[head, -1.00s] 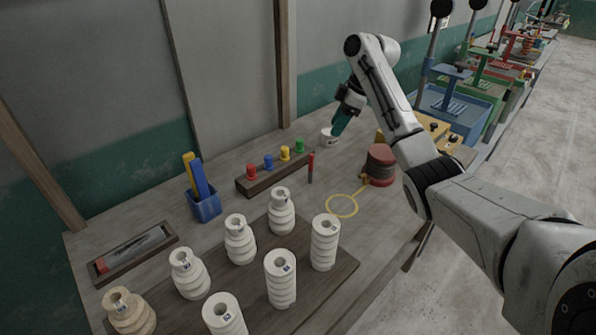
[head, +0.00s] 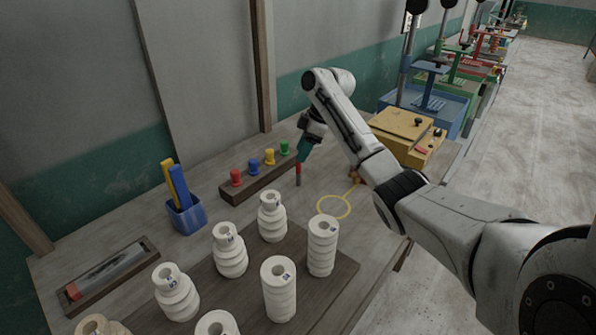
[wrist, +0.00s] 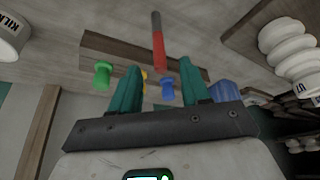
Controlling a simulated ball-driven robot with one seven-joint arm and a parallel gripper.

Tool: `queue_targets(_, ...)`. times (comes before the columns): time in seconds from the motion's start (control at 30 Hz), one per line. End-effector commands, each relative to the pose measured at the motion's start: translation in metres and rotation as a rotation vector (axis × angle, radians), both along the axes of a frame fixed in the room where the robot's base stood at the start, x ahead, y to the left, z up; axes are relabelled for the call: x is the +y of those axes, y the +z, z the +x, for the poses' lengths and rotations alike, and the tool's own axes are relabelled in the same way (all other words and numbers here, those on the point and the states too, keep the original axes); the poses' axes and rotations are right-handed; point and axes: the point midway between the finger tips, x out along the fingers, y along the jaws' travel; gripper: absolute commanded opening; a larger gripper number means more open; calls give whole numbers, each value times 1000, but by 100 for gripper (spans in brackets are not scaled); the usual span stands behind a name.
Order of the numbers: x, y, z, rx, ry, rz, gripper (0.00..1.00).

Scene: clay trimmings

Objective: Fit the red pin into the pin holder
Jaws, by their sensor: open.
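The red pin (head: 298,174) stands upright on the table just off the right end of the wooden pin holder (head: 257,184). Its top is red and its lower part dark. The holder carries red, blue, yellow and green pegs in a row. My gripper (head: 302,160) is open, tilted down right at the pin's red top. In the wrist view my gripper's teal fingers (wrist: 162,76) are spread and empty. The pin (wrist: 158,45) shows beyond and between their tips, its red end nearest, with the holder (wrist: 98,43) behind. Contact cannot be told.
A blue cup (head: 187,217) with yellow and blue sticks stands left of the holder. Several white ringed pieces (head: 322,245) stand on a board in front. A yellow ring (head: 347,212) marks the table. A yellow box (head: 405,133) stands right, behind my arm. A white container (wrist: 10,38) shows in the wrist view.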

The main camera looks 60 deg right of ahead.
Motion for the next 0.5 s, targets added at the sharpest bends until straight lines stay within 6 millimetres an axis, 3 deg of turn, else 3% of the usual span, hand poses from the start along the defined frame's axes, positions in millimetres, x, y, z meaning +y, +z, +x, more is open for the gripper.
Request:
queue_targets(0.33, 8, -39, 16, 3, 1, 2, 46)
queue_targets(0.5, 9, -48, 19, 1, 0, 0, 46)
